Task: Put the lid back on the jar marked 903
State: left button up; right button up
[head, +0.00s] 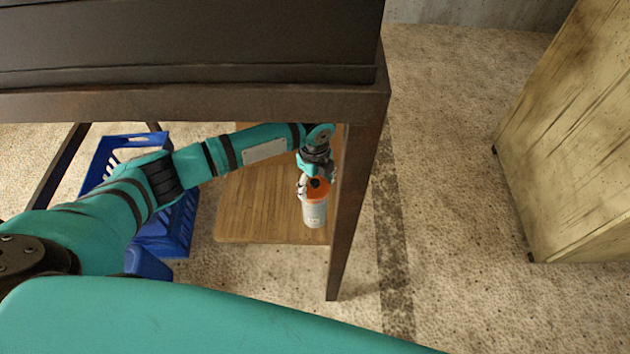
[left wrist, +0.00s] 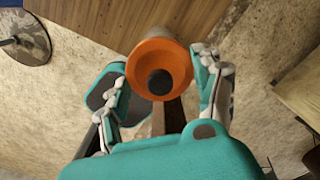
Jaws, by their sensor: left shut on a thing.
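A grey-white jar (head: 314,215) with a pale label is near the right leg of the dark table. The label's marks are too small to read. An orange lid (head: 319,192) with a dark round knob is at the top of the jar. The lid also shows in the left wrist view (left wrist: 150,54), between the two fingers. My left gripper (head: 313,184) is shut on the orange lid, with a finger at each side. I cannot tell whether the lid is fully seated, or whether the jar rests on anything. My right gripper is out of view.
A dark table (head: 220,103) stands over my left arm, and its right leg (head: 357,215) is close to the jar. A wooden board (head: 262,215) lies low behind the jar. A blue crate (head: 178,236) is at the left. A pale wooden cabinet (head: 575,150) stands right, with clear floor between.

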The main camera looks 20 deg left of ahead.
pick_arm(q)
jog(key=shift+p, duration=0.3)
dwell(0.4)
jog(key=o, duration=1)
jog(key=shift+o, duration=0.7)
jog(key=shift+r, duration=0.15)
